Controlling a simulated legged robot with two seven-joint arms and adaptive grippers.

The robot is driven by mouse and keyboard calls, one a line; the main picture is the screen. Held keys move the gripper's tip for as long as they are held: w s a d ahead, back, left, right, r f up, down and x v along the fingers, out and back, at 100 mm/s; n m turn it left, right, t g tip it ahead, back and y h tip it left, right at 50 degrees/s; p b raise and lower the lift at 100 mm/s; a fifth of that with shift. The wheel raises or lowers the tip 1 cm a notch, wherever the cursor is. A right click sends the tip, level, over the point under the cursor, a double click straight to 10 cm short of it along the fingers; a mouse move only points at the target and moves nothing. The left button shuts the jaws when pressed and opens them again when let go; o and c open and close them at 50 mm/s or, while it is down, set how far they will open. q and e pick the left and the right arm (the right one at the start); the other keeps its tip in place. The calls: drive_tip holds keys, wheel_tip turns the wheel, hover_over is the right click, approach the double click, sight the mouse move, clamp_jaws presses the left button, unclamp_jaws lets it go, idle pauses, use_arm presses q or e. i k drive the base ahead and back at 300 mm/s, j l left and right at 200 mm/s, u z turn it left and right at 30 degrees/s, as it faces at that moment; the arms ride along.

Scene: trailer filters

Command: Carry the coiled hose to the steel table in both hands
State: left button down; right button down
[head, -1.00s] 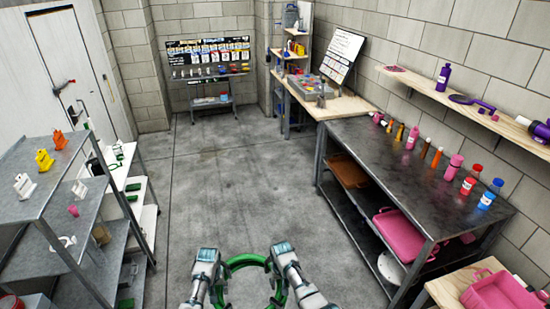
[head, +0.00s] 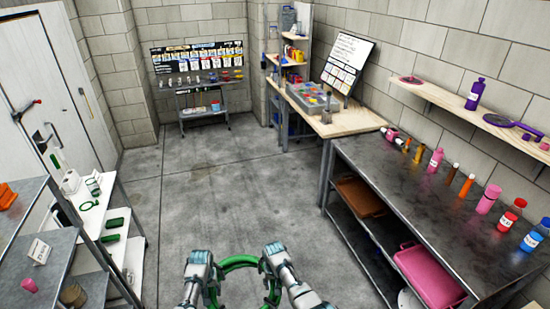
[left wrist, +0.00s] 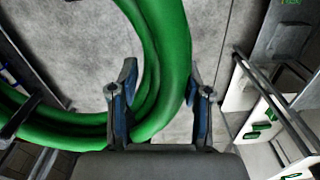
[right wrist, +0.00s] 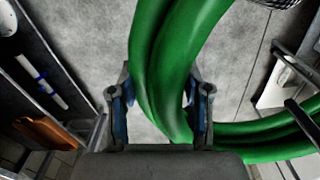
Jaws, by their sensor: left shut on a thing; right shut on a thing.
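The coiled hose (head: 239,262) is a thick green ring low in the middle of the head view, held above the floor. My left gripper (head: 204,278) is shut on its left side, and my right gripper (head: 272,270) is shut on its right side. In the left wrist view the hose (left wrist: 165,60) passes between the fingers (left wrist: 160,105). In the right wrist view the hose (right wrist: 165,60) likewise passes between the fingers (right wrist: 160,105). The lower part of the ring is cut off in the head view. The dark steel table (head: 400,190) stands to the right, bottles along its wall side.
Grey shelves (head: 75,255) and a white rack (head: 95,215) with green items stand at the left. A wooden bench (head: 350,117) adjoins the steel table's far end. A pink case (head: 430,275) lies on the table's lower shelf. The concrete floor (head: 220,190) ahead is clear.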

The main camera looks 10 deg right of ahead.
sight(414, 195)
drive_tip(key=i, duration=1.1)
drive_tip(key=i+z, duration=0.2)
drive_tip(key=i, duration=0.2)
drive_tip(key=i+j+z, duration=0.15)
drive_tip(key=i, duration=0.25)
drive_tip(key=l+z, duration=0.15)
drive_tip(key=z, duration=1.8)
drive_tip(key=i+j, duration=0.1)
drive_tip(key=i, duration=1.3)
